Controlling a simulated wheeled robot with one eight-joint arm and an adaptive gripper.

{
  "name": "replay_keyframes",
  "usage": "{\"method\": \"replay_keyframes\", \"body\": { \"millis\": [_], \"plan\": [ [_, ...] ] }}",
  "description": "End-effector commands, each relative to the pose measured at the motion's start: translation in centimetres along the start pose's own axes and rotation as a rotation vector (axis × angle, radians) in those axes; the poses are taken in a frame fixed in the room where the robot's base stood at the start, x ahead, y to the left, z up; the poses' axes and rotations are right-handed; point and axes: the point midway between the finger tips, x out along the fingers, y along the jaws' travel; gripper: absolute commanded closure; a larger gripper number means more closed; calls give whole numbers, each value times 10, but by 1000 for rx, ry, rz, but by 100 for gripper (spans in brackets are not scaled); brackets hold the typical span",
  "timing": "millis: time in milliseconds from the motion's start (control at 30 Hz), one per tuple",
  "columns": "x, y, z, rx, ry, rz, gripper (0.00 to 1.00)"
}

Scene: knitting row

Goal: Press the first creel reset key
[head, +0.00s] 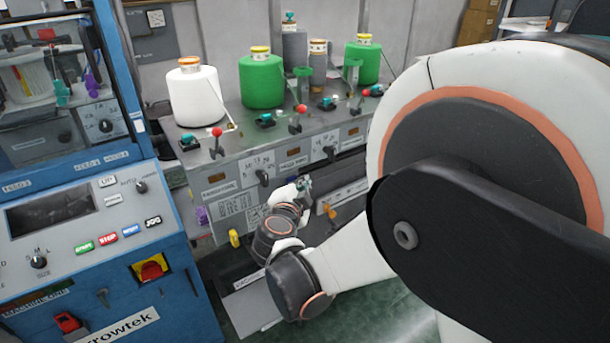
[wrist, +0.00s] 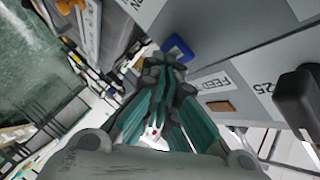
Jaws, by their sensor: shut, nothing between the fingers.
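The creel bench (head: 232,165) has small teal keys on black bases along its top. The leftmost teal key (head: 188,140) is in front of the white cone (head: 196,95), and another teal key (head: 265,121) is in front of a green cone (head: 261,80). I cannot read which one is labelled as a reset key. My gripper (head: 305,186) is in front of the bench's front panel, below and right of these keys, apart from them. In the wrist view my gripper (wrist: 166,72) has its fingers together and empty, close to a grey panel with a "FEED" label (wrist: 216,86).
Levers with red knobs (head: 217,132) stand between the keys. Black knobs (head: 264,177) and a yellow handle (head: 234,238) project from the bench front. A blue knitting machine (head: 120,282) stands at the left. A blue bracket-like part (wrist: 178,50) is beyond the fingertips in the wrist view.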

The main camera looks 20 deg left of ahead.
Motion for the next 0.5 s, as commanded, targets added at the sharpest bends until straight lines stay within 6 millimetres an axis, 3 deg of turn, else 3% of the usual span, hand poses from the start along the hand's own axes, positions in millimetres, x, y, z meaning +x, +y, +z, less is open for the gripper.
{"method": "replay_keyframes", "body": {
  "millis": [500],
  "plan": [
    [-7,5,-4,0,-1,-1,100]
  ]
}}
